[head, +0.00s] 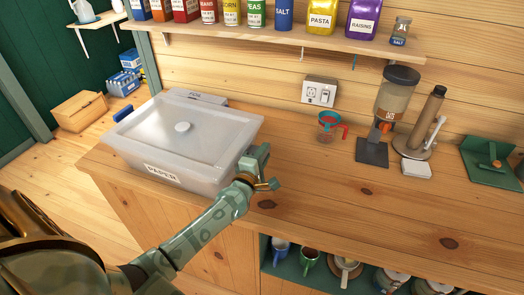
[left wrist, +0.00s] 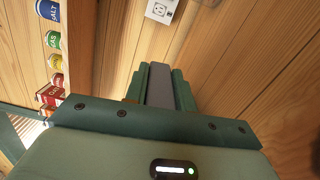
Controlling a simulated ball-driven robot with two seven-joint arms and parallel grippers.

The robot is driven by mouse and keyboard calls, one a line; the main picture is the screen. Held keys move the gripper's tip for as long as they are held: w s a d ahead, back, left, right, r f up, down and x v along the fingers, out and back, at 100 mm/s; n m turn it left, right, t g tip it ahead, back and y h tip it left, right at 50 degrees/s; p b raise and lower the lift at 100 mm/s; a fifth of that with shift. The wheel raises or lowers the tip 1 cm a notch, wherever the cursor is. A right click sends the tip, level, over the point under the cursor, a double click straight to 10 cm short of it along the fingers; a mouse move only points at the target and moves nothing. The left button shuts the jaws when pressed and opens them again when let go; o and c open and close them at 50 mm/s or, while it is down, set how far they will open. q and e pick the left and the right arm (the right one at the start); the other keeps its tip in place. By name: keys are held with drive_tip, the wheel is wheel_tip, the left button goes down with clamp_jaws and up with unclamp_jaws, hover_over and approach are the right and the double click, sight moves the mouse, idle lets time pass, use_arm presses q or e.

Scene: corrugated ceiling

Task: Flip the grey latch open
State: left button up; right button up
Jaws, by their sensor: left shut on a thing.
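A translucent lidded box (head: 150,152) labelled PAPER stands at the left end of the wooden counter. My left gripper (head: 257,162) is at the box's right side, at lid height, with its fingers close to the rim. In the left wrist view, a grey bar lies between the two green fingers (left wrist: 160,88), which are shut on it. This bar appears to be the grey latch (left wrist: 159,88). In the head view the gripper hides it. A blue latch (head: 123,113) shows on the box's left side. My right gripper is out of view.
A measuring cup (head: 327,128), a grinder (head: 393,105) on a dark mat and a tall brown-handled tool (head: 425,118) stand right of the box. The counter front between is bare. A shelf (head: 290,37) with tins runs above. Mugs fill the cubby below.

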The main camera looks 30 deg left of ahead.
use_arm(q)
drive_tip(key=shift+f+m, duration=0.2)
drive_tip(key=shift+m, duration=0.1)
drive_tip(key=o, duration=1)
drive_tip(key=shift+s+d, duration=0.1)
drive_tip(key=shift+s, duration=0.3)
drive_tip(key=s, duration=0.5)
drive_tip(key=s+d, duration=0.1)
drive_tip(key=s, duration=0.4)
drive_tip(key=s+d, duration=0.1)
drive_tip(key=s, duration=0.4)
drive_tip(key=shift+s+d+p, duration=0.15)
drive_tip(key=shift+d+p, duration=0.05)
drive_tip(key=shift+p, duration=0.2)
